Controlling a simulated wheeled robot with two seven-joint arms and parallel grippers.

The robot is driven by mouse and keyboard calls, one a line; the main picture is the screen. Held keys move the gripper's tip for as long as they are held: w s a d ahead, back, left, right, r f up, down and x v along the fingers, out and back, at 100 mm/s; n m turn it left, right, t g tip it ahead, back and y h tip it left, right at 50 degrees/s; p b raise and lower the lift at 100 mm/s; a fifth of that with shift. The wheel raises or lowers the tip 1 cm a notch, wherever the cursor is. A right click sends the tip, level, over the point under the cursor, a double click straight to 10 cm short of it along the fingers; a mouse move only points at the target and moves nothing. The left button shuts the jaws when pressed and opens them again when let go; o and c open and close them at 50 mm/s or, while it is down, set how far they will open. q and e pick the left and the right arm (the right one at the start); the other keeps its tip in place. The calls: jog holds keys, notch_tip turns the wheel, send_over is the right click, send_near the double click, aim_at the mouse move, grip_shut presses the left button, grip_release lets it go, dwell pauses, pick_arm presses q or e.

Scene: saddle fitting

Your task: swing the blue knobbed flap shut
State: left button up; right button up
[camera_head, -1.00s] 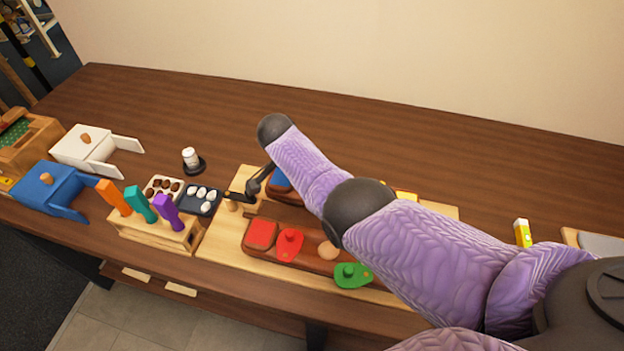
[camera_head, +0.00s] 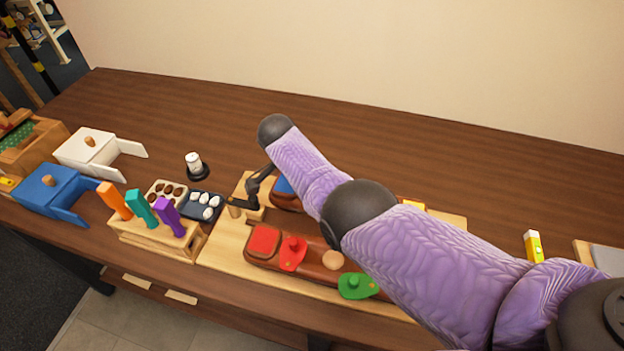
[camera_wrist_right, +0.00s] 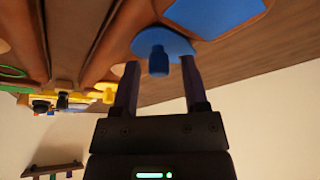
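The blue knobbed flap (camera_wrist_right: 150,45) is a flat blue tab with a short blue knob (camera_wrist_right: 158,62), seen in the right wrist view. My right gripper (camera_wrist_right: 159,68) is open, with one finger either side of the knob. Gaps show between the knob and both fingers. A blue square panel (camera_wrist_right: 215,14) lies beside the flap on the brown saddle (camera_wrist_right: 112,30). In the head view a corner of blue (camera_head: 285,187) shows. My purple right arm hides the flap and right gripper there. My left gripper is in neither view.
A red flap (camera_head: 292,252) and a green flap (camera_head: 357,286) sit on the front of the saddle. A black clamp-like part (camera_head: 255,188) stands at its left. A wooden rack (camera_head: 150,235) with colored handles and open boxes stand further left. The back table is clear.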

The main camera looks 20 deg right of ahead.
jog(key=shift+a+r+p, duration=0.15)
jog(key=shift+r+p, duration=0.15)
jog(key=shift+r, duration=0.1)
jog(key=p+v, duration=0.4)
jog(key=v, duration=0.5)
